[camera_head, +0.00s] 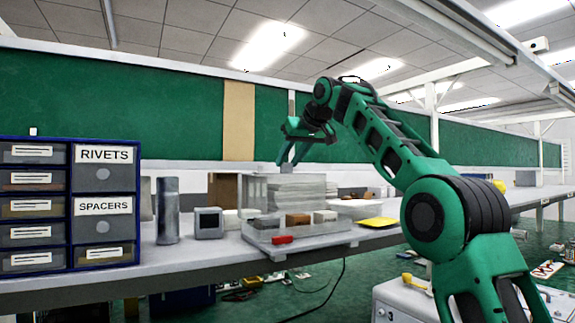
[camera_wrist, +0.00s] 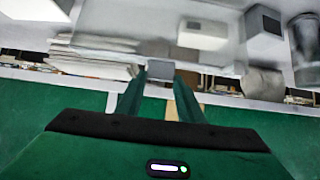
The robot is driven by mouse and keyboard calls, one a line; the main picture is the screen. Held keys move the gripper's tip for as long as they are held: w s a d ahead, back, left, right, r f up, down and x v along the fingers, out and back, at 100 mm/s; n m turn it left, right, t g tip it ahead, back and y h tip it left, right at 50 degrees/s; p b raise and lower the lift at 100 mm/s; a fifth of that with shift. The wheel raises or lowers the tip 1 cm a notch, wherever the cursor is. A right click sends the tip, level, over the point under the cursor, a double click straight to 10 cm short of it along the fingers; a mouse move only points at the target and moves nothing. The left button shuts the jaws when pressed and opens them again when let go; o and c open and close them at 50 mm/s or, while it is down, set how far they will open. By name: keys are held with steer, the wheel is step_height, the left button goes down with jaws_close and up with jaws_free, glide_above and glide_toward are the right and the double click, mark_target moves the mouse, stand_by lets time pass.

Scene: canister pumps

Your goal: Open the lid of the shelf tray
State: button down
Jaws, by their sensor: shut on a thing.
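The shelf tray (camera_head: 318,236) is a clear, shallow box at the bench's front edge, with brown, white and dark blocks in it. Its clear lid (camera_head: 256,188) appears raised, standing up over the tray's rear; its outline is faint. My gripper (camera_head: 287,163) is above the tray's rear, fingers pointing down. In the wrist view my gripper (camera_wrist: 161,80) has its green fingertips closed on either side of a small grey block, seemingly the lid's handle (camera_wrist: 160,73). A hazy clear sheet spreads beyond it there.
A blue drawer cabinet (camera_head: 69,205) stands at the left, with a grey cylinder (camera_head: 167,210) and a grey cube (camera_head: 208,223) beside it. A red block (camera_head: 282,240) lies at the tray's front. A yellow sheet (camera_head: 378,222) lies to the right. Stacked sheets (camera_head: 302,190) stand behind.

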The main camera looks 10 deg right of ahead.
steer(key=shift+s+r, duration=0.1)
steer(key=shift+r, duration=0.25)
steer(key=c, duration=1.2)
jaws_free()
steer(key=shift+s+r, duration=0.1)
steer(key=v, duration=1)
steer(key=shift+d, duration=0.2)
